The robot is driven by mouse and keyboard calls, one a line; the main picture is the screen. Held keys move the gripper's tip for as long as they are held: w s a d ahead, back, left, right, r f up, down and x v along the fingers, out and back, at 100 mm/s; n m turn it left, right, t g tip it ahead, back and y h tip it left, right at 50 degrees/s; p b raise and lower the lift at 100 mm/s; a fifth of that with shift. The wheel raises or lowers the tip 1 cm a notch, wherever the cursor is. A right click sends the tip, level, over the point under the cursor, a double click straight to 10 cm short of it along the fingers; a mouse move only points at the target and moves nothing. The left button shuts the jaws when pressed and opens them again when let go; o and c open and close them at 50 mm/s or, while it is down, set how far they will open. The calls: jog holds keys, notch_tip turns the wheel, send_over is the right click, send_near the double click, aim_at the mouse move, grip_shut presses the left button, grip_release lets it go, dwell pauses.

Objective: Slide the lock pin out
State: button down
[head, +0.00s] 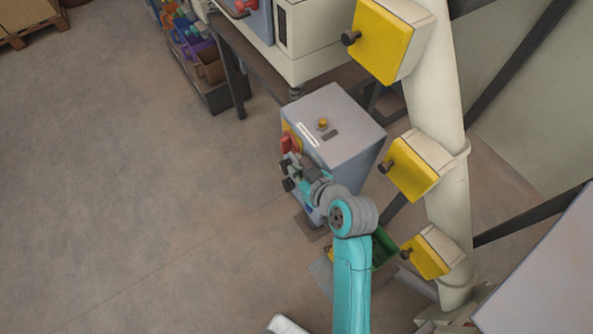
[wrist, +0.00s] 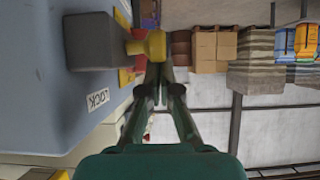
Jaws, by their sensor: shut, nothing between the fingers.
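The block sits on a blue-grey face with a white LOCK label (wrist: 98,99). My gripper (wrist: 159,72) is shut and empty, its fingertips together right by the knob's lower edge; I cannot tell whether they touch it. In the head view my gripper (head: 289,175) is at the front left side of the grey cabinet (head: 340,140). The pin cannot be made out there, near or behind my gripper.
A red handle (head: 288,144) is on the cabinet's front above my gripper. A green bin (head: 383,246) lies beside my arm. A cream pipe with yellow boxes (head: 415,168) stands at right. The floor (head: 130,190) to the left is clear.

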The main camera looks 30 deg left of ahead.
jog(key=s+d+r, duration=0.2)
jog(key=d+r, duration=0.3)
jog(key=r, duration=0.2)
jog(key=shift+s+d+r, duration=0.15)
jog(key=shift+d+r, duration=0.05)
jog(key=shift+r, duration=0.1)
dwell(0.5)
jog(key=s+d+f+m+t+h, duration=0.2)
jog(key=s+d+f+m, duration=0.15)
jog(key=d, duration=0.35)
jog(key=s+d+f+m+t+h, duration=0.1)
jog(key=s+d+f+m+t, duration=0.2)
jog(key=d, duration=0.5)
jog(key=s+d+f+m+t+h, duration=0.2)
jog(key=d+f+m, duration=0.1)
jog(key=d+f, duration=0.3)
jog(key=s+d+r+m+t+h, duration=0.1)
jog(key=s+d+r, duration=0.3)
jog(key=s, duration=0.5)
jog(key=s+d+r+m+t+h, duration=0.2)
jog(key=s+d+r+m+h, duration=0.1)
jog(key=s+d, duration=0.5)
notch_tip(320, 180, up, 2)
jog(key=shift+s+d+r+h, duration=0.2)
jog(key=shift+s+d+h, duration=0.3)
jog(key=shift+h, duration=0.3)
